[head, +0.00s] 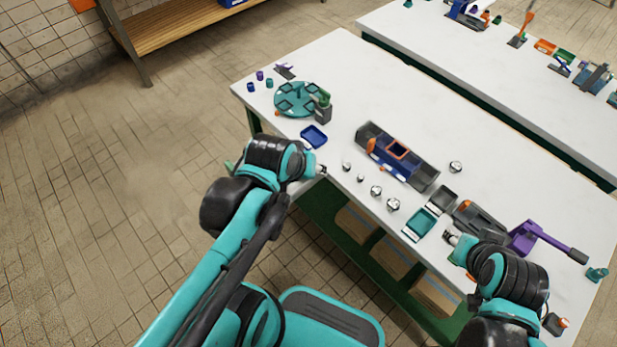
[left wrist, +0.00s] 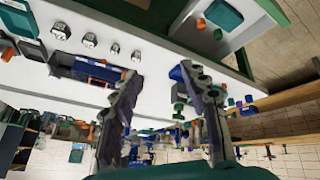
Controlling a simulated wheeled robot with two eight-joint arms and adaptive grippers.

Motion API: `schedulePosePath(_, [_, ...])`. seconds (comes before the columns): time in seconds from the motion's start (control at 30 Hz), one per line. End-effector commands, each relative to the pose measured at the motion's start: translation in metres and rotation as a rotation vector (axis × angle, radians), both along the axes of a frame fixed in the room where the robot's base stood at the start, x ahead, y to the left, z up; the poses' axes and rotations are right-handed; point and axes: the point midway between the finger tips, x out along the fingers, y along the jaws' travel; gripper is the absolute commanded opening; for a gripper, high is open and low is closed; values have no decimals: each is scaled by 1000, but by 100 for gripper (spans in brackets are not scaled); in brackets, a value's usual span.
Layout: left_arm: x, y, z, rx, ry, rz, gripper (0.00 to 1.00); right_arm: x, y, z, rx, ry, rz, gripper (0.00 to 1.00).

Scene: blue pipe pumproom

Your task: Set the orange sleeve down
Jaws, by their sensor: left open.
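My left gripper (head: 320,171) is at the near edge of the white table, beside the smallest silver weights. In the left wrist view its fingers (left wrist: 163,76) are spread apart with nothing between them. I cannot tell which orange piece is the sleeve. A small orange piece (head: 277,113) lies by the round teal turntable (head: 294,98). Another orange piece (head: 383,168) is by the blue holder (head: 388,157) in the grey tray.
Several silver weights (head: 376,190) line the near edge. A dark blue tray (head: 313,136) lies left of them, a teal tray (head: 420,224) right. A purple-handled tool (head: 535,237) stands at the right.

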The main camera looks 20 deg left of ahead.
Motion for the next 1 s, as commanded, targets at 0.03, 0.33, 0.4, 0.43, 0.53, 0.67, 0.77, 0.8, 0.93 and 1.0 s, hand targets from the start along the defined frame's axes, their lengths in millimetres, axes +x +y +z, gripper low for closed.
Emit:
schedulePosePath(0.03, [-9, -6, 1, 48, -19, -76, 45, 0, 0, 0, 0, 0, 0, 40])
schedulePosePath(0.33, [-26, -15, 2, 187, -69, -270, 45, 0, 0, 0, 0, 0, 0, 40])
schedulePosePath(0.4, [-25, -14, 2, 187, -69, -270, 45, 0, 0, 0, 0, 0, 0, 40])
schedulePosePath(0.43, [-25, -14, 2, 186, -68, -270, 45, 0, 0, 0, 0, 0, 0, 40])
schedulePosePath(0.53, [-25, -14, 2, 185, -68, -268, 45, 0, 0, 0, 0, 0, 0, 40])
schedulePosePath(0.67, [-25, -14, 2, 184, -67, -268, 45, 0, 0, 0, 0, 0, 0, 40])
schedulePosePath(0.77, [-25, -14, 2, 184, -67, -267, 45, 0, 0, 0, 0, 0, 0, 40])
schedulePosePath(0.8, [-25, -14, 2, 184, -67, -267, 45, 0, 0, 0, 0, 0, 0, 40])
schedulePosePath(0.93, [-25, -14, 2, 183, -67, -266, 34, 0, 0, 0, 0, 0, 0, 34])
schedulePosePath(1.0, [-25, -14, 2, 183, -67, -266, 34, 0, 0, 0, 0, 0, 0, 34])
